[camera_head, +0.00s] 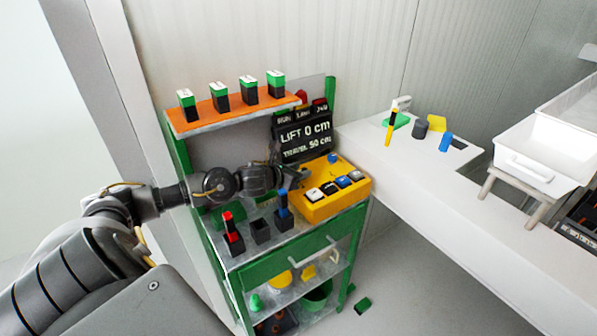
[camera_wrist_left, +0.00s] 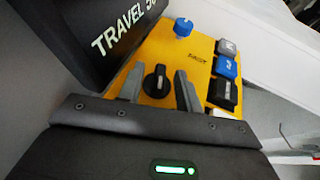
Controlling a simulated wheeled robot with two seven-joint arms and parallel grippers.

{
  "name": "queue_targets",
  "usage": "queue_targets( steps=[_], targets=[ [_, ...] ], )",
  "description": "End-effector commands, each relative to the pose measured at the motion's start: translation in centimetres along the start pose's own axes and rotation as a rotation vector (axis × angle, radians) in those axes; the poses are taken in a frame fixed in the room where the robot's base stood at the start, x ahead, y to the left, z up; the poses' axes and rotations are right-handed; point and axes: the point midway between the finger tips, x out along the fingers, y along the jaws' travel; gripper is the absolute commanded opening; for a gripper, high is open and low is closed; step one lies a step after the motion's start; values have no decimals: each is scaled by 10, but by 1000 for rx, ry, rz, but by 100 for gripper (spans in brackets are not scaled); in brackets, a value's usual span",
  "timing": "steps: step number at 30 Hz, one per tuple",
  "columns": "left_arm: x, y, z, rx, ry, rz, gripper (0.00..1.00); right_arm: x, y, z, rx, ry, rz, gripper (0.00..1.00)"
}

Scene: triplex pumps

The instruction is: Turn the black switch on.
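The yellow control box (camera_head: 320,212) stands on the green cart's top. In the left wrist view, the black switch (camera_wrist_left: 157,83), a round knob with a pale mark along its grip, sits on the yellow box's top face (camera_wrist_left: 157,47). My left gripper (camera_head: 298,178) reaches over the box's back left corner. In the left wrist view its two fingers (camera_wrist_left: 159,72) are apart, one on each side of the black switch, with gaps showing. The gripper hides the switch in the head view. My right gripper is not in view.
A blue knob (camera_wrist_left: 183,27) and white, blue and black buttons (camera_wrist_left: 226,93) sit on the same box. Red and blue joysticks (camera_head: 229,222) stand at left. A white counter (camera_head: 400,165) is at right.

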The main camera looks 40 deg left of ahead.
Motion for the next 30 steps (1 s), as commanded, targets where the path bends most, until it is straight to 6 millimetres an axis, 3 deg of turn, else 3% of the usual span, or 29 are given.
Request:
queue_targets(
  steps=[8, 14, 23, 30],
  targets=[
    [-1, 0, 3, 1, 0, -1, 35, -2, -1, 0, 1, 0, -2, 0],
    [-13, 1, 33, 3, -3, 1, 35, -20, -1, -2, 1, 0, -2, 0],
    [-72, -31, 73, 4, 1, -3, 35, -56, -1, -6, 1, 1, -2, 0],
    [-116, -64, 74, 3, 0, -4, 35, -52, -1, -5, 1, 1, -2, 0]
  ],
)
